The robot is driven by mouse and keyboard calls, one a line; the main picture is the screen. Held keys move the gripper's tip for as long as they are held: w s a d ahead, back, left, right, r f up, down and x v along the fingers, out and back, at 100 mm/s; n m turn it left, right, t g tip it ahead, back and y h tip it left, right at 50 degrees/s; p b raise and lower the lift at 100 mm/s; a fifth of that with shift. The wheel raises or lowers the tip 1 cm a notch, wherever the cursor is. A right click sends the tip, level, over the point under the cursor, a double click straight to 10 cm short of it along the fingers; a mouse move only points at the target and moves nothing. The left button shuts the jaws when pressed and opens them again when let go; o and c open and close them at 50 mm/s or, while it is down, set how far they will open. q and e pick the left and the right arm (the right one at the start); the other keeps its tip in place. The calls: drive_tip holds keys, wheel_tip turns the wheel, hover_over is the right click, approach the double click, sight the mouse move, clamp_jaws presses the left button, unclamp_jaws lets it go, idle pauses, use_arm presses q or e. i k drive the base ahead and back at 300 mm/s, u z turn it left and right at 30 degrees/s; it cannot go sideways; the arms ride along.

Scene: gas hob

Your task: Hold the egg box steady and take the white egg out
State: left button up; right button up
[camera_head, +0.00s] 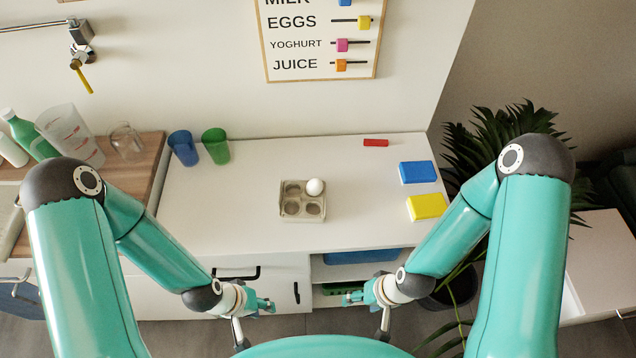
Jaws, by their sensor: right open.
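The egg box (303,216) is a small grey-beige tray with several cups, standing on the white counter. The white egg (315,187) sits in its back right cup; the other cups look empty. My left gripper (268,304) is in front of the counter, below and left of the box in the picture. It is small and seen from above, so I cannot tell its opening. My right gripper (350,298) is open and empty, also in front of the counter, below and right of the box. Neither gripper touches the box or the egg.
A blue cup (183,148) and a green cup (216,146) stand at the counter's back left. A blue block (417,172), a yellow block (427,207) and a red piece (376,142) lie on the right. The counter around the box is clear.

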sight(314, 188)
drive_tip(key=u, duration=0.75)
drive_tip(key=k, duration=1.15)
drive_tip(key=z, duration=0.65)
drive_tip(key=i, duration=1)
drive_tip(key=z, duration=0.05)
